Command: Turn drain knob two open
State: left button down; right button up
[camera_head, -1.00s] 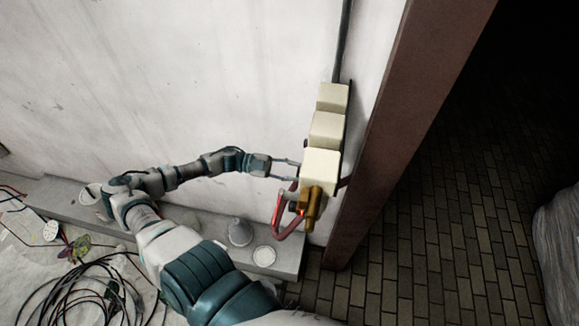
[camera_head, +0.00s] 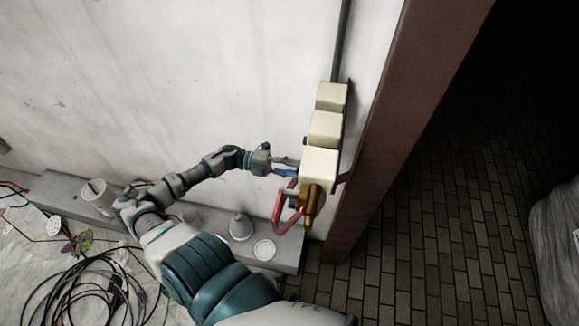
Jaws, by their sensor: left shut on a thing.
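Three cream boxes are stacked along a dark pipe on the wall: a top box (camera_head: 332,96), a middle box (camera_head: 326,128) and a lowest box (camera_head: 319,161). A brass fitting (camera_head: 311,204) hangs below the lowest box, with a red looped handle or tube (camera_head: 279,214) beside it. My left gripper (camera_head: 291,167) is at the left side of the lowest box, shut on a small part there. That part is too small and hidden by the fingers to tell for sure, though it is where a knob could sit. My right gripper is out of view.
A grey ledge (camera_head: 283,250) runs along the wall's foot, with a grey cone (camera_head: 240,227), a white lid (camera_head: 264,250) and a white bucket (camera_head: 97,194). Black cables (camera_head: 75,290) lie coiled on the sheeted floor. A brown door post (camera_head: 385,130) stands close right of the boxes.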

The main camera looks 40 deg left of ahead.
pick_arm(q)
jog(key=shift+s+d+f, duration=0.15)
jog(key=shift+f, duration=0.05)
dwell(0.4)
jog(key=c, duration=1)
grip_release()
jog(key=shift+o, duration=1)
jog(key=shift+d, duration=0.1)
jog(key=shift+w+d+r, duration=0.1)
jog(key=shift+w+d, duration=0.05)
jog(key=shift+w, duration=0.05)
jog(key=v, duration=1.2)
